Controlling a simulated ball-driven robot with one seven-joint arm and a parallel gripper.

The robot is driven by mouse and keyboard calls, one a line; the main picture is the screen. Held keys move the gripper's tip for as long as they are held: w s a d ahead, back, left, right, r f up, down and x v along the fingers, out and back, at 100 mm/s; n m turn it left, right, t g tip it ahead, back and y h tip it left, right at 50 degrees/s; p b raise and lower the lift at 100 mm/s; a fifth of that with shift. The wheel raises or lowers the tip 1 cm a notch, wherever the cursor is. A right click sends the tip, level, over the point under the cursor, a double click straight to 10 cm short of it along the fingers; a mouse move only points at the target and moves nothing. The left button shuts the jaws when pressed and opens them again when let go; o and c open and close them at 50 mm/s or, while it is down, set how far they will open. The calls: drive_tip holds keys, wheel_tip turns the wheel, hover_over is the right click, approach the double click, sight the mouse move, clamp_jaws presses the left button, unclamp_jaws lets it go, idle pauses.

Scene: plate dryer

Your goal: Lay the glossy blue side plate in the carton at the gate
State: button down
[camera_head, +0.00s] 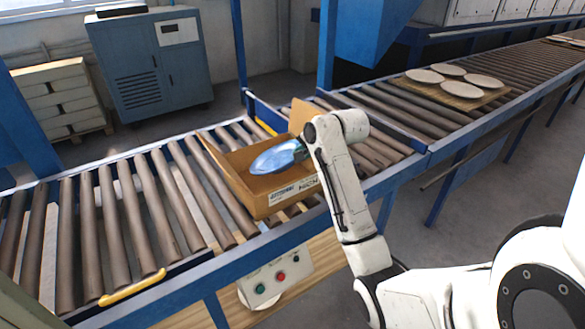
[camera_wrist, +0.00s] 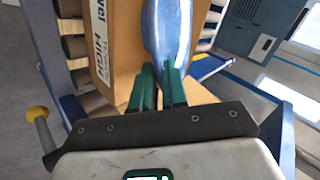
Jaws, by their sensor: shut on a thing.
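The glossy blue side plate (camera_head: 272,159) is tilted inside the open carton (camera_head: 270,205) in the head view, with cardboard around it. Whether its lower edge touches the carton's floor I cannot tell. My wrist hides part of the carton's right side in the head view.
The carton stands on the roller conveyor (camera_head: 120,225), by a blue gate with a yellow strip (camera_head: 265,127). Several pale plates (camera_head: 452,72) lie on a board (camera_head: 455,88) farther along. A control box (camera_head: 275,277) hangs below the front rail. Rollers left of the carton are mostly clear.

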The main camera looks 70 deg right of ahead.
drive_tip(key=x, duration=0.5)
drive_tip(key=s+d+x, duration=0.1)
drive_tip(key=x, duration=0.1)
drive_tip(key=shift+w+d+f, duration=0.25)
drive_tip(key=shift+f, duration=0.15)
drive_tip(key=shift+w+d+f, duration=0.1)
drive_tip(key=shift+f, duration=1.6)
drive_tip(key=c, duration=1.4)
unclamp_jaws()
drive_tip(key=shift+f, duration=0.1)
drive_tip(key=shift+c, duration=0.2)
drive_tip(key=v, duration=1.2)
drive_tip(key=shift+p, duration=0.35)
